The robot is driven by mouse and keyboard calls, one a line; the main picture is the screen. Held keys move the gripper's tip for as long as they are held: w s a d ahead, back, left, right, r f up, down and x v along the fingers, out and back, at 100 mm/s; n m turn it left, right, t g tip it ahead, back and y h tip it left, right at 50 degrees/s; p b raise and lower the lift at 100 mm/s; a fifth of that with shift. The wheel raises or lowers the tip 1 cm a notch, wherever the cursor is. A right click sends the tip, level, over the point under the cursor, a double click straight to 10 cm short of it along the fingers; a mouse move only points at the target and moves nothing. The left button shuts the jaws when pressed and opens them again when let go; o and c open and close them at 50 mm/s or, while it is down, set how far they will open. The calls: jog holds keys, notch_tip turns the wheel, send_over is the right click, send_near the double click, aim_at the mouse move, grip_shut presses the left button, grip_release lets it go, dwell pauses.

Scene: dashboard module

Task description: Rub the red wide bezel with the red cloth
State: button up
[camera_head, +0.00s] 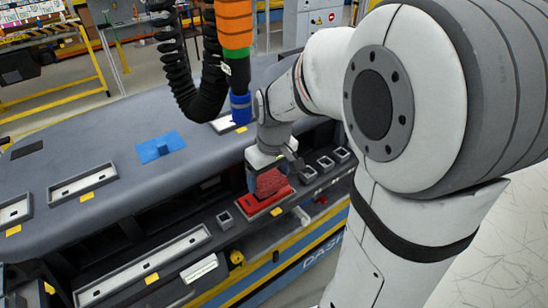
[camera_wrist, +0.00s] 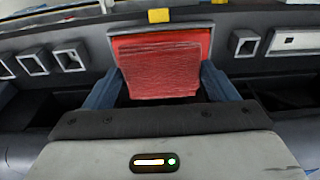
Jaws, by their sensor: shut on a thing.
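My gripper (camera_head: 268,180) is shut on the cloth, with a finger at each side in the wrist view (camera_wrist: 160,85). I cannot tell for certain whether cloth and bezel touch.
Small square sockets (camera_head: 325,163) stand right of the bezel, and one socket (camera_head: 225,219) stands left. A long framed panel (camera_head: 150,262) lies further left. A blue cloth (camera_head: 160,147) lies on the dashboard top. A hanging orange and black hose (camera_head: 235,30) is close to my arm.

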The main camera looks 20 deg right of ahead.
jog(key=shift+r+p, duration=1.05)
jog(key=shift+r, duration=0.8)
jog(key=shift+f, duration=0.1)
